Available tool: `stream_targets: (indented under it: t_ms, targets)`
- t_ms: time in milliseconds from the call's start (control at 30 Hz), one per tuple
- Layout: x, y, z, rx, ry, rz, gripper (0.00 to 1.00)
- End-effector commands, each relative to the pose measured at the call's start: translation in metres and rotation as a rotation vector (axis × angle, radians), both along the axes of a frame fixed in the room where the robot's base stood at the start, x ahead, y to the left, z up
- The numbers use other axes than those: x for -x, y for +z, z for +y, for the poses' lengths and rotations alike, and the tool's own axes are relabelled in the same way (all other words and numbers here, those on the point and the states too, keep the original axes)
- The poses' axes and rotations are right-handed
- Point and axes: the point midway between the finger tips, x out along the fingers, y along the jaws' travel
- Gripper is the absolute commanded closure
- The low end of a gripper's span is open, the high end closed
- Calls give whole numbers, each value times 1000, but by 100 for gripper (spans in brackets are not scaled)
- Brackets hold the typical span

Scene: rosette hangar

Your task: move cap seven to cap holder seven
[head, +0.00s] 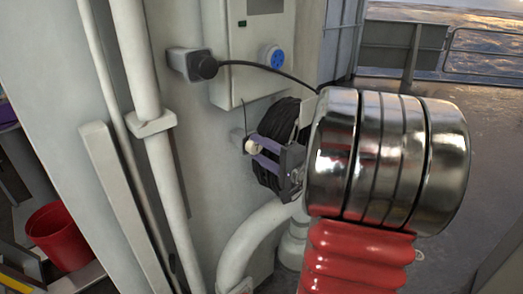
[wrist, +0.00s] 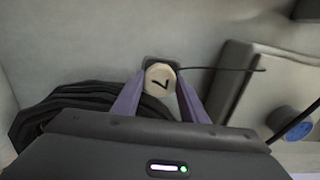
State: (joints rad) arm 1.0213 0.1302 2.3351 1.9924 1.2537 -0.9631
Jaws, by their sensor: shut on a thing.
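Cap seven is a pale round cap (wrist: 160,80) with a dark 7 on its face in the wrist view. My gripper (wrist: 159,88) has its two purple fingers closed on either side of it. In the head view the cap (head: 251,147) sits between the fingertips of my gripper (head: 256,148), close to the grey wall. A dark fitting shows just behind the cap in the wrist view, mostly hidden by it. I cannot tell whether it is cap holder seven or whether the cap is seated in it.
A grey box (head: 238,45) with a blue socket (head: 271,57) is above my gripper. A black plug (head: 204,67) trails a cable. A coiled black hose (head: 278,122) hangs behind my gripper. White pipes (head: 150,125) run at left. A red bucket (head: 60,236) stands lower left.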

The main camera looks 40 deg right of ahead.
Motion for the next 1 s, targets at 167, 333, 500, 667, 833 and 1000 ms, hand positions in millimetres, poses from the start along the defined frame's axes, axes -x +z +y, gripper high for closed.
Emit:
stream_targets:
  t_ms: [167,333,500,667,833,1000]
  targets:
    - [-3,0,0,0,0,0,97]
    - [-5,0,0,0,1,0,97]
    - [-7,0,0,0,1,0,57]
    - [-7,0,1,0,1,0,46]
    - [-7,0,1,0,1,0,39]
    - [-6,0,1,0,1,0,39]
